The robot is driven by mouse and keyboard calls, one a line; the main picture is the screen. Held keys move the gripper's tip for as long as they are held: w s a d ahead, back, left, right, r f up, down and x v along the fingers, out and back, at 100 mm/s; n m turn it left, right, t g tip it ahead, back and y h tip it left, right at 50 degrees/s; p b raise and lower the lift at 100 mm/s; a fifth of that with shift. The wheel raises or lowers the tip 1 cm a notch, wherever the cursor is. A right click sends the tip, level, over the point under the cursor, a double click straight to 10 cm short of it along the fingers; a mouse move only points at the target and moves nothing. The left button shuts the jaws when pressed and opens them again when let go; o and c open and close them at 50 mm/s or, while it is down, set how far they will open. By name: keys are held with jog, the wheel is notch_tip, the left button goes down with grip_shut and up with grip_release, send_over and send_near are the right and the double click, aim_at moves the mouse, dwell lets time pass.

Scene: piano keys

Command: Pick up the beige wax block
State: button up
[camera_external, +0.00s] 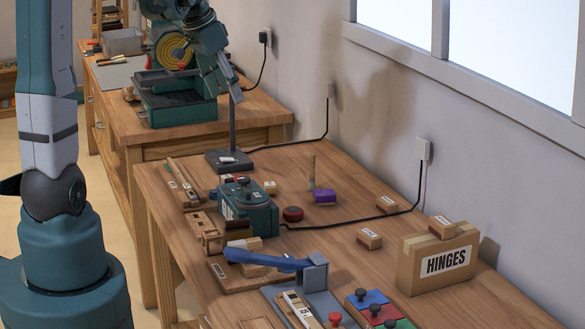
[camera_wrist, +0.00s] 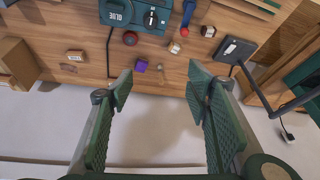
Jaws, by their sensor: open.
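A small beige block (camera_external: 270,187), which looks like the beige wax block, lies on the workbench behind the green glue machine (camera_external: 247,207). In the wrist view a small pale block (camera_wrist: 175,47) that appears to be the same one lies between the dark red round knob (camera_wrist: 130,38) and the lamp base (camera_wrist: 235,50). My gripper (camera_wrist: 160,82) is open, with its two green fingers wide apart and nothing between them. It is above the bench, apart from the block. In the external view the gripper blends with the green machinery at the top.
A purple block (camera_external: 324,196) and a slim upright stick (camera_external: 311,172) stand near the wall. A black cable (camera_external: 350,220) crosses the bench. A HINGES box (camera_external: 412,270) stands at the right.

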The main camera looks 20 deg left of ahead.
jog(key=w+f+m+g+b, duration=0.1)
jog(key=w+f+m+b, duration=0.1)
jog(key=w+f, duration=0.75)
jog(key=m+h+b, duration=0.2)
jog(key=m+b, duration=0.1)
send_near(270, 184)
jog(key=shift+w+d+f+g, duration=0.2)
jog(key=shift+w+f+g, duration=0.05)
jog(key=shift+w+g, duration=0.2)
jog(key=shift+f, duration=0.1)
jog(key=shift+x, duration=1.15)
jog(key=shift+f, duration=0.1)
jog(key=shift+b+x, duration=0.6)
jog(key=shift+x, duration=1.95)
jog(key=shift+w, duration=0.1)
jog(key=shift+c, duration=0.3)
